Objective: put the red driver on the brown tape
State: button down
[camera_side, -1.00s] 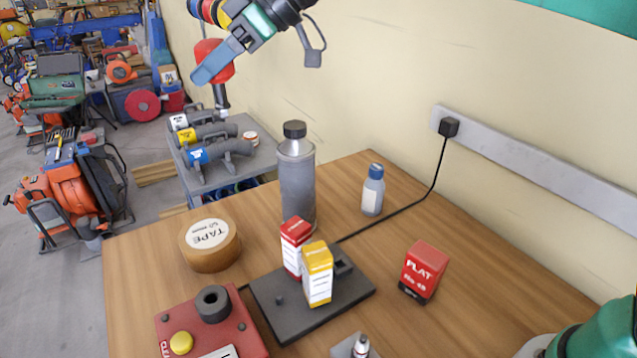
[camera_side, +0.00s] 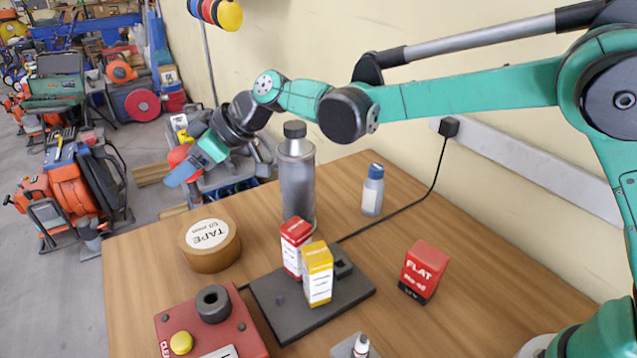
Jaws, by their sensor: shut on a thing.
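The brown tape (camera_side: 212,262) is a roll lying flat near the left edge of the wooden table, with a white label reading TAPE on top. My gripper (camera_side: 187,169) is in the upper left of the side view, above the tape in the picture and apart from it. It is shut on the red driver (camera_side: 177,154), whose rounded red handle shows partly behind the blue fingers. The driver's lower end is hard to make out against the cluttered background.
A tall grey bottle (camera_side: 297,185) stands right of the tape. Red and yellow boxes (camera_side: 318,275) stand on a dark plate (camera_side: 280,318).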

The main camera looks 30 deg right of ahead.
aim_at(201, 195)
jog(key=shift+f, duration=3.05)
jog(key=shift+f, duration=0.15)
jog(key=shift+c, duration=1.1)
grip_release()
jog(key=shift+s+d+r, duration=0.1)
jog(key=shift+d+r, duration=0.1)
jog(key=shift+r, duration=0.15)
jog(key=v, duration=1.1)
jog(key=s+d+f+m+h, duration=0.1)
jog(key=s+d+m+h, duration=0.3)
jog(key=s+d, duration=0.3)
jog(key=s+d+f+m+t+h, duration=0.1)
jog(key=s+d+m+h, duration=0.3)
jog(key=s+d+m, duration=0.3)
jog(key=s+d, duration=0.1)
jog(key=d, duration=0.4)
jog(key=shift+f+h, duration=0.3)
jog(key=shift+h, duration=0.1)
